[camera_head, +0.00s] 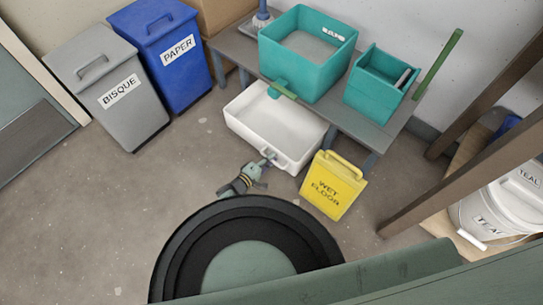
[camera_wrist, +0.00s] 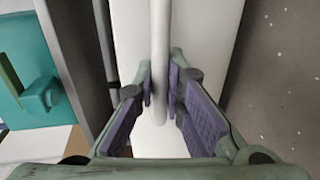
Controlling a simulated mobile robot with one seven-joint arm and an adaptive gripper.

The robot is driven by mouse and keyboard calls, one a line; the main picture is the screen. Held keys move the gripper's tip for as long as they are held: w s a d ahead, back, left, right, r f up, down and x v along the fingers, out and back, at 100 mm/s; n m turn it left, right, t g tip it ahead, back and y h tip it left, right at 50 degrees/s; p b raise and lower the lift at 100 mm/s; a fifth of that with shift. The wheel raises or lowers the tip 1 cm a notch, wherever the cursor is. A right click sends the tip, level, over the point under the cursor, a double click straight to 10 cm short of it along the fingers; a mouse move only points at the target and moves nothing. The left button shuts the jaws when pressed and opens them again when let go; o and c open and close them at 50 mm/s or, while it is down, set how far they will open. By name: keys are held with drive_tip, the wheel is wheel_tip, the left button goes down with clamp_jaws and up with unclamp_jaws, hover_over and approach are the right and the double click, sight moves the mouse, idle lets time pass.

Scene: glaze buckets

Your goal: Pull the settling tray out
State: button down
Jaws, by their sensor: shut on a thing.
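The settling tray (camera_head: 242,133) is a white, open, rectangular tray low at the front of the grey bench. Part of it is out from under the bench, and its rear is hidden below the bench top. Its bar handle runs along the near side. My gripper (camera_head: 268,157) is at this handle. In the wrist view the two purple-padded fingers (camera_wrist: 161,88) stand on either side of the white handle bar (camera_wrist: 160,45) and close on it. The white tray wall (camera_wrist: 208,38) lies behind the bar.
A yellow wet floor sign (camera_head: 335,186) stands just right of the tray. A teal basin (camera_head: 300,75) with a green-handled tap and a smaller teal bin (camera_head: 370,97) are on the bench (camera_head: 395,122). Grey BISQUE (camera_head: 125,115) and blue PAPER (camera_head: 190,78) bins stand left. Floor left of the tray is clear.

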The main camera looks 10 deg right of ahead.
drive_tip(key=c, duration=1.6)
unclamp_jaws()
drive_tip(key=shift+c, duration=0.2)
drive_tip(key=shift+d, duration=0.1)
